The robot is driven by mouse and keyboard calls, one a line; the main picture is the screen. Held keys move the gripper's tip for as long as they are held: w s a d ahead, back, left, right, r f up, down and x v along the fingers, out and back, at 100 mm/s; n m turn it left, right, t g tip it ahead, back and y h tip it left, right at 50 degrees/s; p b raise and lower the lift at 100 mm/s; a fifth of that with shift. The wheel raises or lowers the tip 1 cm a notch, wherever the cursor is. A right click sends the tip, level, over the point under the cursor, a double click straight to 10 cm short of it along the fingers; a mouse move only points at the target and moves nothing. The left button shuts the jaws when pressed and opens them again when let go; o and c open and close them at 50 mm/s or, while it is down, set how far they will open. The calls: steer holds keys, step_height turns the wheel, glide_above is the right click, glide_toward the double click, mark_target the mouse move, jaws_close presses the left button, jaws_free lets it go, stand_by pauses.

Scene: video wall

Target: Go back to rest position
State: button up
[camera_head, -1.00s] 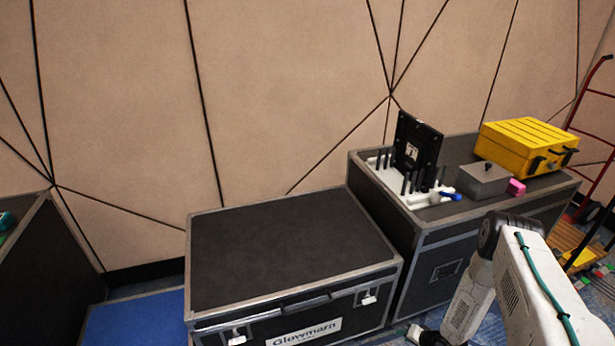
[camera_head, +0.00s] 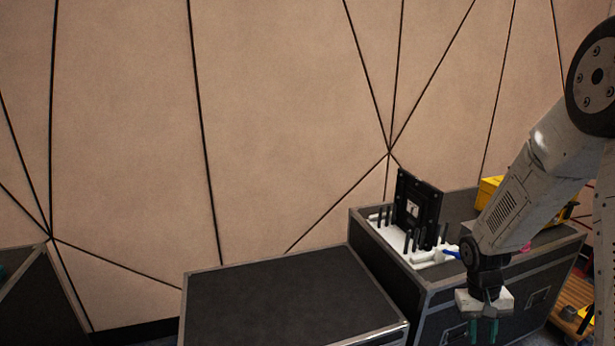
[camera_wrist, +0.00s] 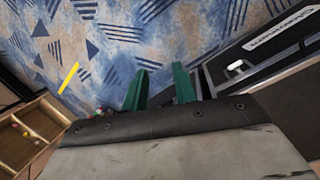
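My gripper (camera_head: 484,332) hangs from my arm at the lower right of the head view, in front of the right-hand black case (camera_head: 440,312). Its two green fingers point down with a gap between them. In the wrist view the green fingers (camera_wrist: 160,85) stand apart with nothing between them, over the blue patterned carpet (camera_wrist: 120,45). My gripper is open and empty, clear of the cases.
The right case carries a white rack with a black panel (camera_head: 416,210), a blue-tipped tool (camera_head: 452,254) and a partly hidden yellow box (camera_head: 488,190). A lower black case (camera_head: 290,300) has a bare top. A wooden compartment tray (camera_wrist: 40,130) shows at left in the wrist view.

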steer(key=s+a+r+t, duration=0.1)
steer(key=s+a+r, duration=0.3)
steer(key=s+r, duration=0.3)
steer(key=s+a+r+n+t+y, duration=0.1)
steer(key=s+a+r, duration=0.4)
steer(key=s+r, duration=0.3)
steer(key=s+a+r+n+t, duration=0.1)
steer(key=s+a+r+t, duration=0.1)
steer(key=s+a+r, duration=0.2)
steer(key=shift+s+a+r+y, duration=0.25)
steer(key=shift+s+r, duration=1.45)
steer(key=shift+r, duration=2.3)
